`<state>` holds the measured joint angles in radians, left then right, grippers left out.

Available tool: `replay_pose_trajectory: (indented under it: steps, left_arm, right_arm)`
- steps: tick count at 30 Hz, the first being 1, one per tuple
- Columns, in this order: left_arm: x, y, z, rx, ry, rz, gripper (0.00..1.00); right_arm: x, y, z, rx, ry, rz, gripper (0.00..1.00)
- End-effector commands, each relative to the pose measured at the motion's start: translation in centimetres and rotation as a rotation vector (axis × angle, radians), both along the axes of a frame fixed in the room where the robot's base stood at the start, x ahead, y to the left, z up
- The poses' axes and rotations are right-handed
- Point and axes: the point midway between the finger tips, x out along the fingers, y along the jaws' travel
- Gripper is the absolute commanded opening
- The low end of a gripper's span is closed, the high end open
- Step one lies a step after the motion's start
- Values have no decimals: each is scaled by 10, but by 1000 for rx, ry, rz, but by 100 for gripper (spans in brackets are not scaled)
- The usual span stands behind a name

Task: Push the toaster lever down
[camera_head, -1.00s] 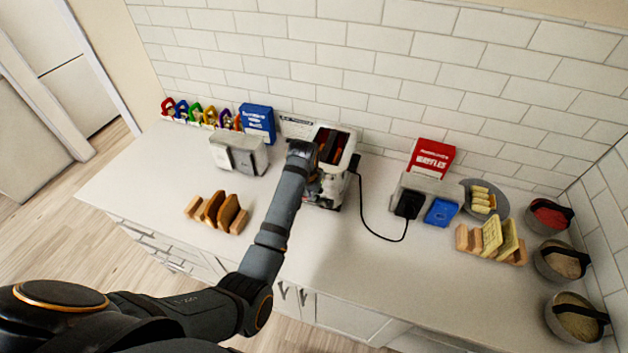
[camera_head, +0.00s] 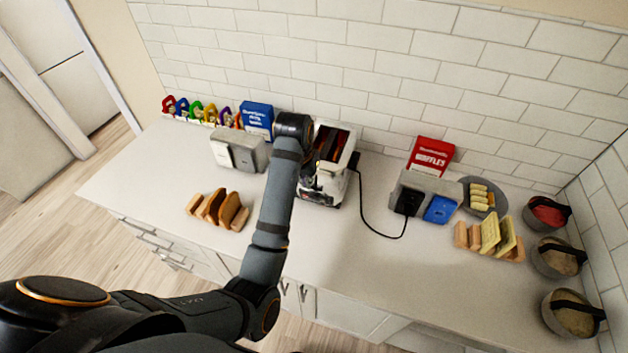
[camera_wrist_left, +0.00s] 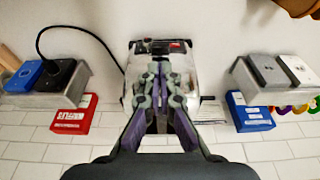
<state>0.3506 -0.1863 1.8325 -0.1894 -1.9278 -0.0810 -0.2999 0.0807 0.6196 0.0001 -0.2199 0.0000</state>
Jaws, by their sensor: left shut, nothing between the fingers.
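The white and dark toaster (camera_head: 341,166) stands on the counter near the tiled wall, with brown toast showing in its top slots. My left arm's wrist is beside and partly in front of its left side in the head view. In the left wrist view, my left gripper (camera_wrist_left: 160,78) is shut and empty, with its fingers over the toaster (camera_wrist_left: 135,72). A dark panel with a red patch shows on the toaster's edge beyond the fingertips. The lever cannot be made out clearly, and contact cannot be told. My right gripper is in neither view.
A grey switch block (camera_head: 238,152) stands left of the toaster and a wooden rack with toast (camera_head: 222,210) in front-left. A black cord (camera_head: 372,226) runs right to an outlet block (camera_head: 424,184). Bowls (camera_head: 570,312) line the right edge. The front middle counter is clear.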

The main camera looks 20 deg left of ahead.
Motion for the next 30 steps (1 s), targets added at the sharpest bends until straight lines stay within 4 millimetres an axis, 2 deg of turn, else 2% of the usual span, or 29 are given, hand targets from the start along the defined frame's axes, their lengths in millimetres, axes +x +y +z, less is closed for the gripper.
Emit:
replay_pose_trajectory:
  steps: [3, 7, 23, 26, 29, 30]
  left_arm:
    - [-4, 0, 15, -2, -2, -1, 0]
    - [-6, 0, 23, -1, -1, -1, 0]
    - [-7, 0, 23, 0, 0, 0, 0]
    - [-19, 9, 8, 8, 3, 11, 0]
    - [-50, 29, -25, 29, -2, 32, 0]
    - [-66, 38, -38, 41, -8, 39, 0]
  right_arm:
    - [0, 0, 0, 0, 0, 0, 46]
    - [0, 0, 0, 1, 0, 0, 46]
    - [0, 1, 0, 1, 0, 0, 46]
    - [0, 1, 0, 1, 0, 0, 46]
    - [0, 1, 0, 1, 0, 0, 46]
    - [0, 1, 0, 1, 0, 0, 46]
